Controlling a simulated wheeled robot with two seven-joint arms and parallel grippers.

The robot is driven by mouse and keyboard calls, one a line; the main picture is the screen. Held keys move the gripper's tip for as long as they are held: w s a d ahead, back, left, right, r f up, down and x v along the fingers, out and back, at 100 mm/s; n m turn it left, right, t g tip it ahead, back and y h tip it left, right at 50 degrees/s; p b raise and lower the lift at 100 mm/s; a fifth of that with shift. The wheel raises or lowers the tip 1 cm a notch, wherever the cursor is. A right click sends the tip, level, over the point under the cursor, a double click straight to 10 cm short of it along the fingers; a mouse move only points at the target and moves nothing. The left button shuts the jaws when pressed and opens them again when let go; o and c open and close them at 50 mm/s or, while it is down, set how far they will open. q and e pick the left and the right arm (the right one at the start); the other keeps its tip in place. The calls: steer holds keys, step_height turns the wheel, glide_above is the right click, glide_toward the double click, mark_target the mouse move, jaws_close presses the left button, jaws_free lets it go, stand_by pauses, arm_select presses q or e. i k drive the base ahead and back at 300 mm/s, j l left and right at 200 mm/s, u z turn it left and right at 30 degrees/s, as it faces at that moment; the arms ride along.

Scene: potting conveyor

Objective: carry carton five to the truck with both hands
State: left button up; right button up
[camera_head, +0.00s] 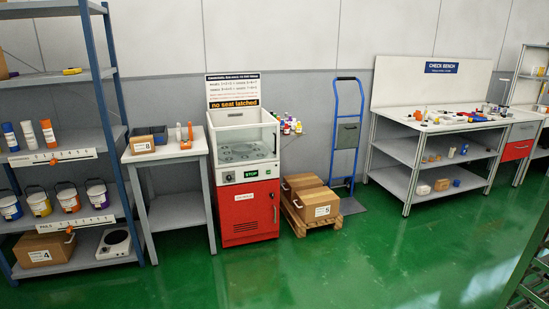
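Carton five (316,206), a brown box with a white label reading 5, sits on a low wooden pallet (296,227) on the floor, at the front of it. Another brown carton (302,182) lies right behind it on the same pallet. A blue hand truck (359,115) with a grey plate on its frame stands upright against the wall, just right of the pallet. Its dark toe plate (351,206) is on the floor and looks empty. Neither of my grippers is in view.
A red and white cabinet machine (250,214) stands close left of the pallet. The check bench (405,182) is to the right of the hand truck. A shelf rack (122,165) is at left. Green floor (330,265) in front is clear; a green frame (528,265) is at lower right.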

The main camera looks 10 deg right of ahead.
mark_target(348, 210)
steer(key=i+l+z, duration=0.35)
steer(key=i, duration=0.5)
steer(key=i+z, duration=0.35)
steer(key=i, duration=0.55)
steer(key=i+j+z, duration=0.1)
steer(key=i+z, duration=0.3)
steer(key=i, duration=0.5)
steer(key=i+u, duration=0.2)
steer(key=i, duration=0.25)
steer(key=i+l+u, duration=0.2)
steer(key=i, duration=0.25)
steer(key=i+u, duration=0.2)
steer(key=i, duration=0.25)
steer(key=i+l+u, duration=0.2)
steer(key=i, duration=0.2)
steer(key=i+l+u, duration=0.25)
steer(key=i+u, duration=0.2)
steer(key=i+l+u, duration=0.45)
